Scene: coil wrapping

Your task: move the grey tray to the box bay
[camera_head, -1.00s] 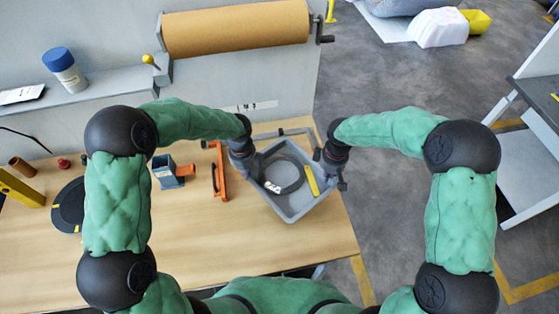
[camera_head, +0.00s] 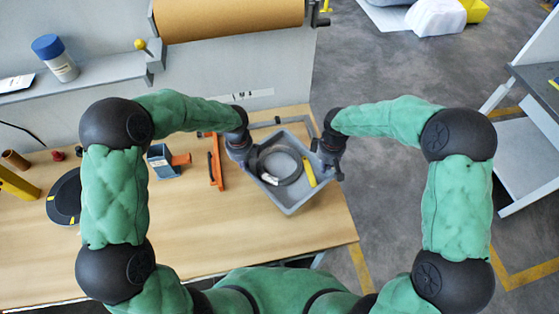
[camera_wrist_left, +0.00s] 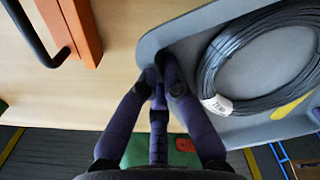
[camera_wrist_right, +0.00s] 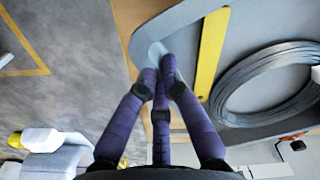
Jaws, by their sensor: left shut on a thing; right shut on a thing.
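The grey tray (camera_head: 291,204) is over the right end of the wooden table, near its right edge. It holds a dark coil (camera_head: 283,168) with a white tag and a yellow strip (camera_head: 309,172). My left gripper (camera_head: 247,162) is shut on the tray's left rim; the left wrist view shows its fingers (camera_wrist_left: 160,75) closed there. My right gripper (camera_head: 327,162) is shut on the right rim, also seen in the right wrist view (camera_wrist_right: 160,65). I cannot tell whether the tray touches the table. I cannot make out which place is the box bay.
An orange tool (camera_head: 215,162) and a blue block device (camera_head: 163,161) lie left of the tray. A brown roll (camera_head: 228,18) hangs behind the table. A grey workstation (camera_head: 536,110) stands far right, with open floor (camera_head: 400,180) between.

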